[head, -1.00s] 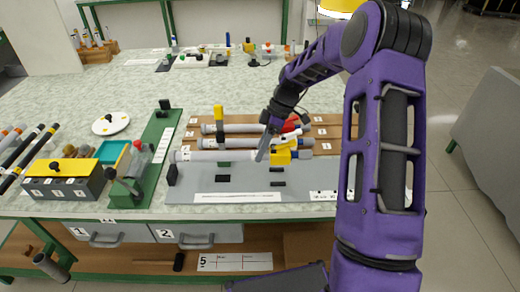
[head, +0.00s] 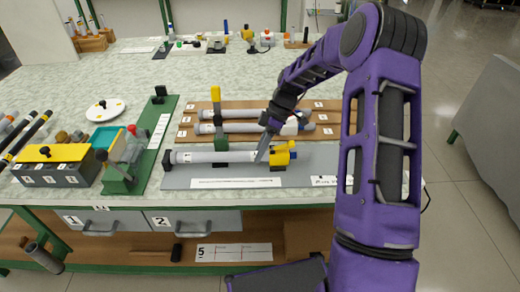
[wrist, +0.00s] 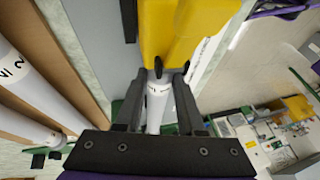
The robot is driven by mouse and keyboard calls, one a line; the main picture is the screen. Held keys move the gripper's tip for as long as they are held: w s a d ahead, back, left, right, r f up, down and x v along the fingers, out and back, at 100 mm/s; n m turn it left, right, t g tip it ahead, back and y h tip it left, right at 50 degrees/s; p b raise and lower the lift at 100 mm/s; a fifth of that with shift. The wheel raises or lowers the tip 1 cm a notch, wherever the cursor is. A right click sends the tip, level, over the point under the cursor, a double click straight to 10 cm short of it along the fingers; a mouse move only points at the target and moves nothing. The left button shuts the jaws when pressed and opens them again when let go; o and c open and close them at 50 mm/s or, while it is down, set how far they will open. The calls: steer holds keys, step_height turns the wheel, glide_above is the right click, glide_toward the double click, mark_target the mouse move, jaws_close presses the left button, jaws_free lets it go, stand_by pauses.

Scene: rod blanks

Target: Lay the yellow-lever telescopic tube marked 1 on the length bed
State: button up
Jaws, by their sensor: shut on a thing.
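The telescopic tube (head: 215,157) is a long grey-white tube with a yellow lever (head: 281,158) near its right end. My gripper (head: 262,157) is shut on it just left of the lever. In the wrist view the gripper (wrist: 158,88) has a finger on each side of the tube (wrist: 156,108), and the yellow lever (wrist: 185,30) is beyond. The tube lies level along the grey length bed (head: 178,181), over its dark supports, with its left end near the black end stop (head: 167,161). I cannot tell whether it rests on the supports or hovers just above.
Behind the bed, a wooden rack (head: 188,131) holds more grey tubes; a tube marked 2 (wrist: 25,80) shows in the wrist view. A green fixture (head: 155,150) stands left of the bed, beside a grey box with a yellow lid (head: 57,152).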

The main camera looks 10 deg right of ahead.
steer(key=shift+f+b, duration=0.35)
steer(key=shift+f, duration=0.15)
steer(key=o, duration=1)
steer(key=shift+o, duration=0.2)
steer(key=p+v, duration=0.2)
steer(key=v, duration=1.5)
steer(key=shift+d+p, duration=0.15)
steer(key=shift+p, duration=0.15)
steer(key=shift+r, duration=0.2)
